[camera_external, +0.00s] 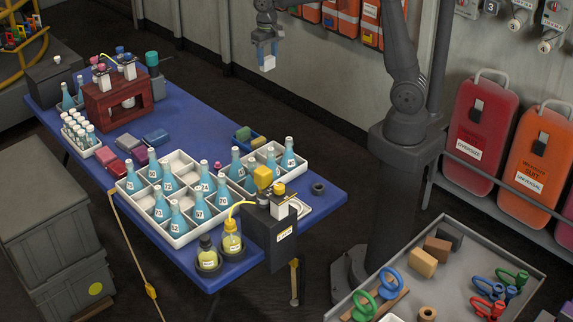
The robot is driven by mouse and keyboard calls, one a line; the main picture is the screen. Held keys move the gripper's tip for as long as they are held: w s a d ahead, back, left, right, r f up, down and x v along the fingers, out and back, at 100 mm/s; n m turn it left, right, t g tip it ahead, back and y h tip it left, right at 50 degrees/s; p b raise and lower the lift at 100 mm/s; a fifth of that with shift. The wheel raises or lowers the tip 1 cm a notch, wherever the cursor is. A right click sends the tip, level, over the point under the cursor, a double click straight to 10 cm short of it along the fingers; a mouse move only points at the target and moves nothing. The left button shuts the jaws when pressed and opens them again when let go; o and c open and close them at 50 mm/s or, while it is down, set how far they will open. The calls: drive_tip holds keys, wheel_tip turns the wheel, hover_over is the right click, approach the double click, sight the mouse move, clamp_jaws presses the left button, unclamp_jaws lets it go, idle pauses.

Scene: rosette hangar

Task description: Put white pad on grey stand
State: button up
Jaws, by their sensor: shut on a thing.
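My gripper (265,46) is raised at the top middle, beyond the far edge of the blue table and well above the floor. It is shut on a small pale white piece, the white pad (268,63), which hangs below the fingers, apart from the table. The pad's details are too small to tell. I cannot clearly pick out the grey stand. A small dark grey ring-shaped piece (318,188) stands near the table's right corner, and a dark grey box unit (271,238) is at its front edge.
A grey tray table (463,237) with rings and blocks stands at lower right. The table's far middle is clear.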

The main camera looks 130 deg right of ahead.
drive_tip(key=w+a+n, duration=0.3)
drive_tip(key=w+a, duration=0.5)
drive_tip(key=w, duration=0.3)
drive_tip(key=w+a+n, duration=0.2)
drive_tip(key=w+a, duration=0.6)
drive_tip(key=w, duration=0.3)
drive_tip(key=w+a+n, duration=0.2)
drive_tip(key=w+a, duration=0.2)
drive_tip(key=a, duration=0.5)
drive_tip(key=w+a+n, duration=0.2)
drive_tip(key=w+a, duration=0.1)
drive_tip(key=a, duration=0.6)
drive_tip(key=w+a+n, duration=0.2)
drive_tip(key=w+a, duration=0.2)
drive_tip(key=a, duration=0.5)
drive_tip(key=n, duration=0.7)
hover_over(449, 276)
wheel_tip(449, 276, down, 12)
drive_tip(key=shift+f, duration=2.05)
